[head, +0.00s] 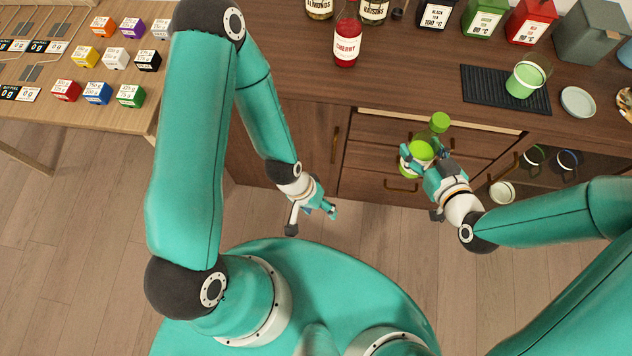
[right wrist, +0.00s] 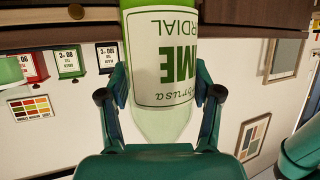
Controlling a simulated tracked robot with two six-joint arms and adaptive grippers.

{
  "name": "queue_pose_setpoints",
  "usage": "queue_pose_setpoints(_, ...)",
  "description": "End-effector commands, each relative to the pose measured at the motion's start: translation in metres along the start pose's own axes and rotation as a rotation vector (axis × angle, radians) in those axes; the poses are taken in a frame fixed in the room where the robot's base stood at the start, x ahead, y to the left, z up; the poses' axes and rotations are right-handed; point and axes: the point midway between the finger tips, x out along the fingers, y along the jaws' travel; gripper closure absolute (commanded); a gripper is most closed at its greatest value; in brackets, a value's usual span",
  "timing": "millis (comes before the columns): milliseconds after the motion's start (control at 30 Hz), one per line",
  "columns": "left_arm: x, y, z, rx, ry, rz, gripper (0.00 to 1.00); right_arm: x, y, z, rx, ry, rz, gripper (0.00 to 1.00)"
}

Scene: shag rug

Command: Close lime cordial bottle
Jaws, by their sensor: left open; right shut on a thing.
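The lime cordial bottle (head: 410,162) has clear walls, green liquid and a pale label. It is in front of the counter's edge, leaning slightly right in the head view. My right gripper (head: 426,160) is shut around its body. In the right wrist view, the label of the bottle (right wrist: 168,60) shows between the two fingers, with its neck hidden. A bright green cap (head: 440,120) appears at the bottle's top; I cannot tell whether it is tight. My left gripper (head: 326,212) is open and empty, lower and left of the bottle, apart from it.
A red cherry bottle (head: 347,45) stands on the counter. A black ribbed mat (head: 480,85) carries a green cup (head: 524,78). A pale dish (head: 577,101) stands to its right. Tea tins (head: 532,22) line the back. Small colored boxes (head: 115,58) stand on the left table.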

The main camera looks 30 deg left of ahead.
Motion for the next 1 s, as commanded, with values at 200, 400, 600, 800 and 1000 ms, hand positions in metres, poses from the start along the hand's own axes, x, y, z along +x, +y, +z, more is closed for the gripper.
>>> queue_pose_setpoints(200, 0.002, -0.007, 0.009, -0.045, 0.01, -0.004, 0.39, 0.0, 0.0, -0.002, -0.002, 0.004, 0.001, 1.0)
queue_pose_setpoints(400, 0.002, -0.007, 0.008, -0.043, 0.011, -0.004, 0.39, 0.0, 0.001, -0.003, -0.003, 0.008, 0.002, 1.0)
queue_pose_setpoints(600, 0.002, -0.007, 0.008, -0.042, 0.011, -0.004, 0.39, -0.004, 0.022, -0.006, 0.029, 0.006, 0.083, 1.0)
queue_pose_setpoints(800, 0.002, -0.007, 0.007, -0.041, 0.011, -0.004, 0.39, -0.027, 0.088, -0.014, 0.139, 0.006, 0.351, 1.0)
queue_pose_setpoints(1000, 0.002, -0.007, 0.007, -0.041, 0.011, -0.004, 0.39, -0.059, 0.139, -0.015, 0.239, 0.006, 0.586, 1.0)
